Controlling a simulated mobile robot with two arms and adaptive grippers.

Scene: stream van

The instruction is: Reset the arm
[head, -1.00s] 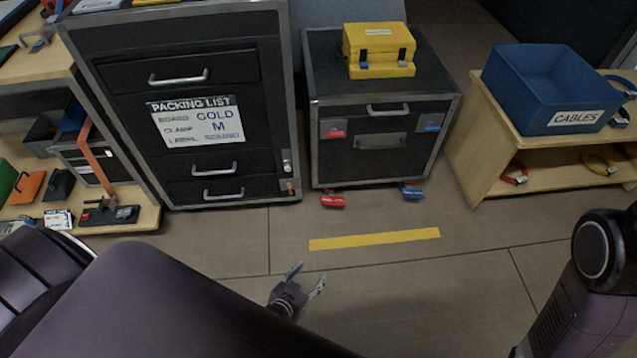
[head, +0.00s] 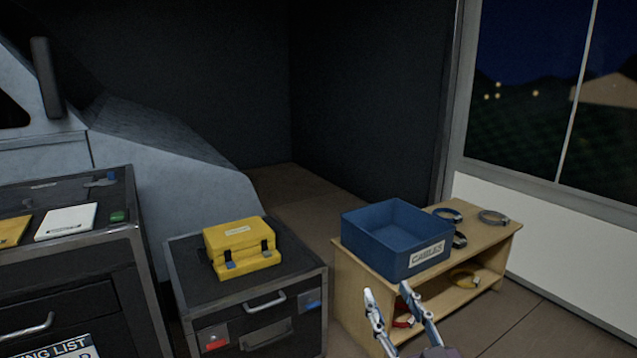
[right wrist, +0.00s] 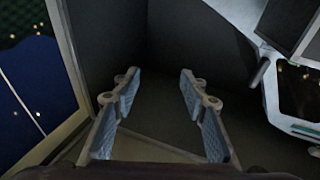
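My right gripper (head: 392,305) shows at the bottom of the head view, in front of the low wooden shelf. Its two fingers are apart with nothing between them. In the right wrist view the same gripper (right wrist: 160,105) is open and empty, with dark wall and floor beyond it. My left gripper is not in view.
A wooden shelf (head: 502,237) carries a blue bin (head: 375,238) labelled for cables, with coiled cables beside and below. A yellow case (head: 240,245) sits on a black flight case (head: 190,280). A taller black drawer cabinet (head: 60,285) stands left. A window is at right.

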